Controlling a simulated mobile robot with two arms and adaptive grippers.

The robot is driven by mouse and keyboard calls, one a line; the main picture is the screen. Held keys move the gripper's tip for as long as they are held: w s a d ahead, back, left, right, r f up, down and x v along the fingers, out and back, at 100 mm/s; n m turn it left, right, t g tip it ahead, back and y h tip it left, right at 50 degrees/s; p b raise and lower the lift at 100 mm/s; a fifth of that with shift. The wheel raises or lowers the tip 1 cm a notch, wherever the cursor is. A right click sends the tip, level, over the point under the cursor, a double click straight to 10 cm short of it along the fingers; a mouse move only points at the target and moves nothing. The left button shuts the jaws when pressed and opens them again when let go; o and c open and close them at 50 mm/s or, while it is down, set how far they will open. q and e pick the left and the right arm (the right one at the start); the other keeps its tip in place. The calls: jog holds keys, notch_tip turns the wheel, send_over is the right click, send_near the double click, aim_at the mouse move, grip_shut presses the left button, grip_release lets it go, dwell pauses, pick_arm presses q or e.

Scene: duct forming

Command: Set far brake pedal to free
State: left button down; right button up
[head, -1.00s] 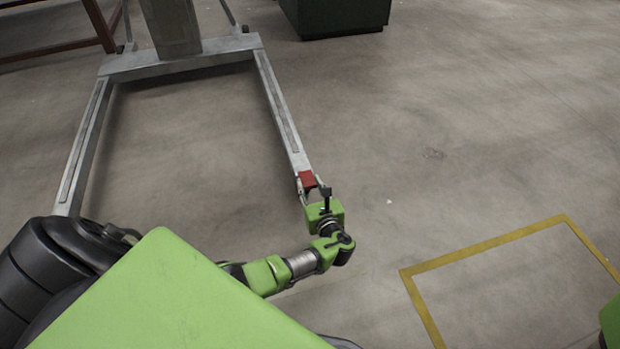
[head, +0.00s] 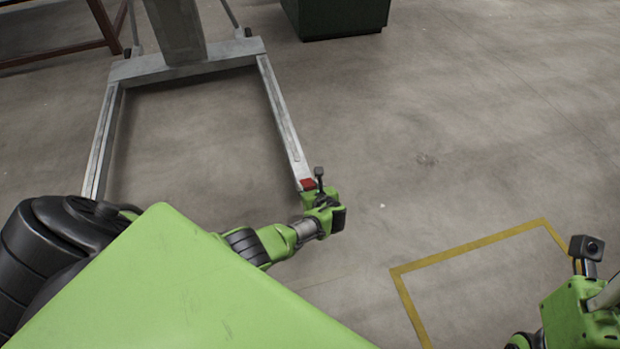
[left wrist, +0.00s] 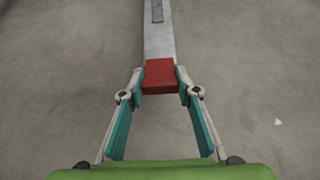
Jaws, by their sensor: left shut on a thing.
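The red brake pedal (head: 307,184) sits at the near end of the right-hand leg of a grey metal frame. In the left wrist view the pedal (left wrist: 158,76) is a red block across the end of the leg. My left gripper (left wrist: 160,84) is shut on it, with one fingertip against each side. In the head view my left gripper (head: 312,191) is low at the leg's end, and its body partly hides the pedal. My right arm shows at the lower right edge; its gripper's fingers are not visible.
The grey frame's other leg (head: 104,140) runs along the left, partly behind my body. A dark green cabinet (head: 335,18) stands at the back. A yellow floor outline (head: 470,244) lies at the right. The floor right of the pedal is clear.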

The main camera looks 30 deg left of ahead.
pick_arm(q)
jog(key=shift+w+a+r, duration=0.1)
jog(key=shift+a+r, duration=0.05)
jog(key=shift+a, duration=0.05)
dwell(0.3)
jog(key=c, duration=1.5)
grip_release()
jog(key=shift+d, duration=0.15)
jog(key=shift+s+d+r, duration=0.2)
jog(key=shift+s+d, duration=0.1)
jog(key=shift+d, duration=0.05)
jog(key=v, duration=1.1)
jog(key=shift+a+r, duration=0.1)
jog(key=shift+a, duration=0.05)
